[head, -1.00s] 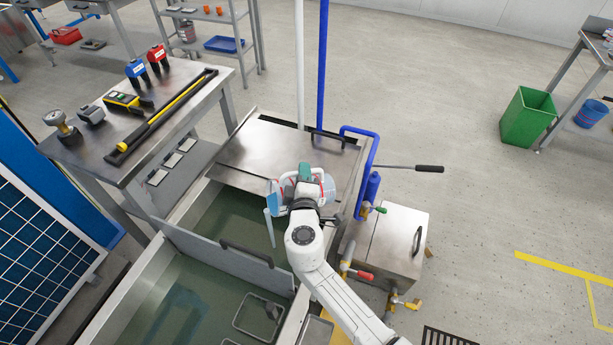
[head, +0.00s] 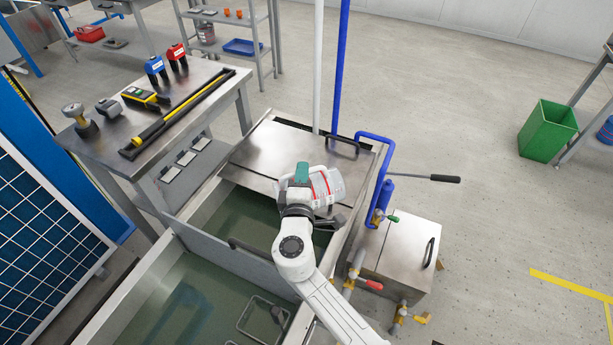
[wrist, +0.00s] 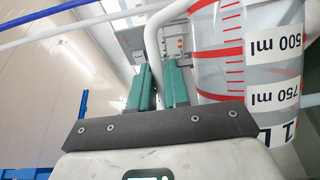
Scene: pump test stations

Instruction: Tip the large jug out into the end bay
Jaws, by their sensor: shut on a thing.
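The large jug (head: 328,184) is clear with red markings. It is held tilted above the far bay (head: 232,209) of the tank, by the edge of its steel cover (head: 275,152). No liquid is seen in it or leaving it. My gripper (head: 302,174) is shut on the jug's white handle. In the wrist view the teal fingers of my gripper (wrist: 158,85) stand either side of the handle, and the jug (wrist: 245,60) shows 500 ml, 750 ml and 1 L marks. The jug's mouth is not clearly seen.
A divider with a handle separates the far bay from the near bay (head: 185,300), which holds a wire basket (head: 262,318). Blue piping (head: 385,165) and a pump lever (head: 430,178) stand at the right. A tool bench (head: 185,95) stands at the left.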

